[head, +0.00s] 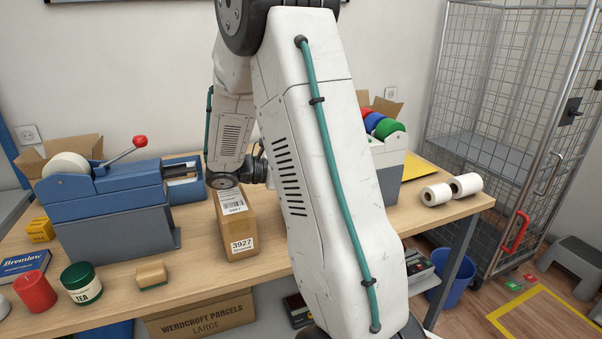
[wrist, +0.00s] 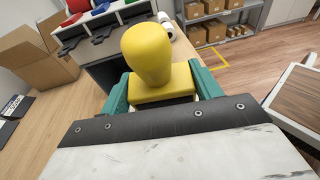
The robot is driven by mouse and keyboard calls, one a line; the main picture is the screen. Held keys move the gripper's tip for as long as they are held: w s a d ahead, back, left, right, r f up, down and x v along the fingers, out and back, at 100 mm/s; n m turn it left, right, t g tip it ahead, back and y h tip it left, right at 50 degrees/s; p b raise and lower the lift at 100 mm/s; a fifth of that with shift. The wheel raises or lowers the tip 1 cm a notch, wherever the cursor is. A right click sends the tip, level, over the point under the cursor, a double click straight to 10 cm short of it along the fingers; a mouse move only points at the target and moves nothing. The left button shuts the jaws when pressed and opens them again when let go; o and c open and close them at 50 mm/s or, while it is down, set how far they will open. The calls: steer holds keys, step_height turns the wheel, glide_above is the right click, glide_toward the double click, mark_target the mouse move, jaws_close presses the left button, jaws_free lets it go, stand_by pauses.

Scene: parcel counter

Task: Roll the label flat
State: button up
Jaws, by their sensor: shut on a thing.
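A tall brown carton (head: 236,228) stands on the wooden counter, partly behind my arm in the head view. A white barcode label (head: 232,201) lies on its top, and a label reading 3927 (head: 243,245) is on its front. From here I cannot tell how flat the top label lies. In the wrist view my gripper (wrist: 165,93) has teal fingers shut on the yellow base of a tool with a rounded yellow knob (wrist: 149,54), probably the roller. Its underside is hidden. In the head view my arm hides the gripper and the held tool.
A blue tape dispenser (head: 110,205) stands left of the carton. White rolls (head: 466,185) lie at right. A wire cage (head: 505,120) stands beyond the counter.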

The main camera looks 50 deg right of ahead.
steer(key=shift+s+d+f, duration=0.1)
steer(key=shift+s+d, duration=0.2)
steer(key=shift+d, duration=0.05)
steer(key=shift+x, duration=0.85)
steer(key=shift+r, duration=0.2)
step_height(320, 180, up, 6)
steer(key=shift+s+d, duration=0.1)
stand_by(0.4)
